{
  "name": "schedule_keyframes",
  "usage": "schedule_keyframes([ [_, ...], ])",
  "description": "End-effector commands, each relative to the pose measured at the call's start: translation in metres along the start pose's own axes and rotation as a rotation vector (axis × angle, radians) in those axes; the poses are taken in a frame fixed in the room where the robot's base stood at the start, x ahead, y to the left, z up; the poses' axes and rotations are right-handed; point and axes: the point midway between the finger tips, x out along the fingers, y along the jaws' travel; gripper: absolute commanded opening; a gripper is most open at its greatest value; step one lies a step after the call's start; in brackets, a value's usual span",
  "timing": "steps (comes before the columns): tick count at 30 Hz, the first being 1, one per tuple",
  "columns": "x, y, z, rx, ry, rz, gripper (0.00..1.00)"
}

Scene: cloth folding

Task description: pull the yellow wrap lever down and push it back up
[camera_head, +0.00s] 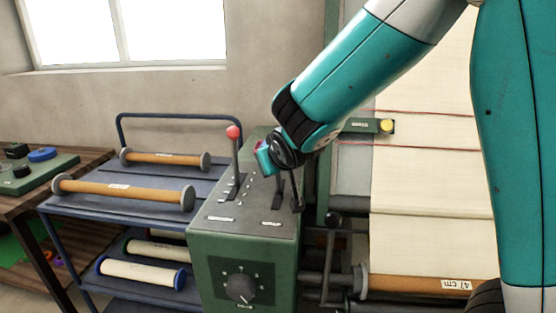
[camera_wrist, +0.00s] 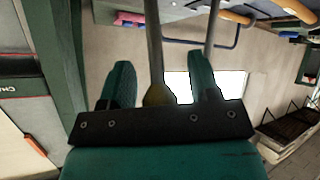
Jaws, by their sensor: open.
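The yellow wrap lever shows in the wrist view as a grey shaft with a dull yellow knob (camera_wrist: 157,95). The knob lies between the two fingers of my gripper (camera_wrist: 160,68), close to the palm, and the fingers are apart on either side. In the head view my gripper (camera_head: 266,158) is over the top of the green control box (camera_head: 240,237). There the yellow knob is hidden, and dark lever shafts (camera_head: 297,190) show below my wrist. Whether a finger touches the lever I cannot tell.
A red-knobbed lever (camera_head: 234,133) stands just left of my gripper. A dial (camera_head: 241,288) is on the box front. A blue cart (camera_head: 80,208) with several rolls stands left. A green bar with a yellow end (camera_head: 387,126) and hanging cream cloth (camera_head: 425,190) are right.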

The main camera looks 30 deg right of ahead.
Motion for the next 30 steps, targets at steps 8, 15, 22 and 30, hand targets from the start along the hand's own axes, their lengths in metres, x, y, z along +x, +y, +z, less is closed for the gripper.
schedule_keyframes([
  [8,-0.038,-0.001,-0.001,0.0,0.006,-0.003,0.56],
  [15,-0.101,-0.002,-0.001,-0.001,0.007,-0.007,0.56],
  [22,-0.151,-0.002,0.0,-0.002,0.004,-0.007,0.56],
  [30,-0.173,-0.001,0.0,-0.001,0.0,-0.003,0.56],
])
